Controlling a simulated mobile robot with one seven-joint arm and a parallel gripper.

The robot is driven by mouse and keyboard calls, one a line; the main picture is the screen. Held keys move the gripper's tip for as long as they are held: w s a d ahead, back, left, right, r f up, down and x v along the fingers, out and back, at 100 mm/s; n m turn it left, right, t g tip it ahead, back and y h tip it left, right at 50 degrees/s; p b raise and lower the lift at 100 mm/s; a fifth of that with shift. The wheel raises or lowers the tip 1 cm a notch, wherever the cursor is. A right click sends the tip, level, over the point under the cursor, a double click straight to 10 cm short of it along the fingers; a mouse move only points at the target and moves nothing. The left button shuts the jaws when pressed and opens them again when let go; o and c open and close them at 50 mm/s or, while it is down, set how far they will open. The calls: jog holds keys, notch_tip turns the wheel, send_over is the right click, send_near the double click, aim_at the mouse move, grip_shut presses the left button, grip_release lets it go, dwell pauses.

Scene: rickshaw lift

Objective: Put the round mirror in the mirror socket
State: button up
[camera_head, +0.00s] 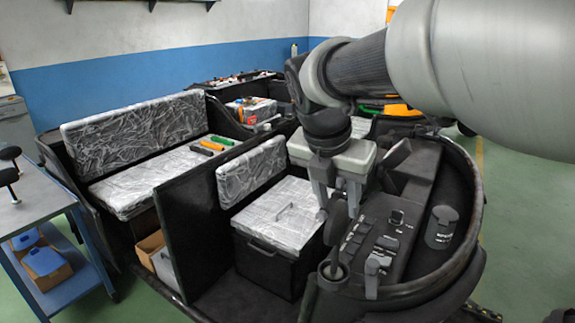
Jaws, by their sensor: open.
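My gripper (338,200) points down over the front of the rickshaw's dark dashboard, its two grey fingers apart. I cannot see how deep the stem sits. My arm hides part of the dashboard's far side.
The dark dashboard (375,245) holds levers and switches. Plastic-wrapped seats (130,125) and a wrapped box seat (285,215) lie to the left. A blue-framed workbench (45,200) stands at far left with dark round-topped items. Green floor shows at right.

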jog(key=v, duration=0.3)
jog(key=shift+s+a+r, duration=0.1)
jog(key=shift+r, duration=0.25)
dwell(0.4)
